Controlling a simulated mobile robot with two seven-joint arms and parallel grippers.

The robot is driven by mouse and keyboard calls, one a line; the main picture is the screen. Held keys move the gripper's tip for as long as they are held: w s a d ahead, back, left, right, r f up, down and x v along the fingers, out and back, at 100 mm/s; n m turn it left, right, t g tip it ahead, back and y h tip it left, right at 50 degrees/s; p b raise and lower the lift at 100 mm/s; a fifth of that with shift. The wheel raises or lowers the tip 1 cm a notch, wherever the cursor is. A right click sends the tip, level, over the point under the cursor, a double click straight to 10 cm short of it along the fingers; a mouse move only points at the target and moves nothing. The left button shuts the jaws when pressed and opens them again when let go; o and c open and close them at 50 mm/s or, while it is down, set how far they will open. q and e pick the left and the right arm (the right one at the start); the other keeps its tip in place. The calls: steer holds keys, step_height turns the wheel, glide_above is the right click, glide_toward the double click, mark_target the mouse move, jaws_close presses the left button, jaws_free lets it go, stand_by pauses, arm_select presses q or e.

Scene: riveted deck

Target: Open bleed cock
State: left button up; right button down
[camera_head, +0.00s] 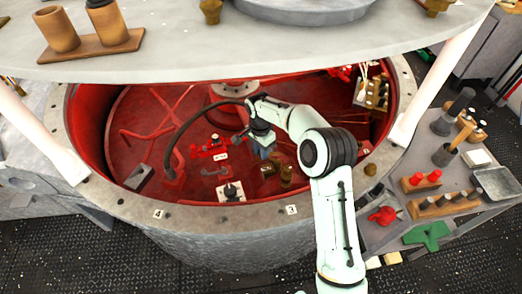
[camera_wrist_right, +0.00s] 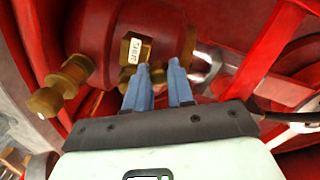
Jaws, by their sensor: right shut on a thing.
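My right gripper (camera_head: 263,150) reaches down into the red round basin. In the wrist view its blue fingers (camera_wrist_right: 160,70) are close together at a small brass part (camera_wrist_right: 127,74) on a red fitting, which I take for the bleed cock. The fingers are shut on it and hide most of it. A brass piece with a small white tag (camera_wrist_right: 136,50) sits just beyond the fingertips. The angle of the cock's handle cannot be made out. My left gripper is not in view.
The basin's grey rim (camera_head: 245,221) surrounds the work, with a pale round plate (camera_head: 200,58) above it. Brass fittings (camera_head: 286,174) and a black hose (camera_head: 197,116) are close to my gripper. A side bench (camera_head: 440,192) at right holds tools.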

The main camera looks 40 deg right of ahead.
steer(key=c, duration=1)
jaws_free()
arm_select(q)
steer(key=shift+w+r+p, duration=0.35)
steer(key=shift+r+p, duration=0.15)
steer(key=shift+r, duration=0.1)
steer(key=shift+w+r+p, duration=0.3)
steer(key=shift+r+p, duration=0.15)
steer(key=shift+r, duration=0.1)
arm_select(e)
steer(key=r, duration=1.3)
steer(key=shift+w+r, duration=0.2)
steer(key=shift+w, duration=0.1)
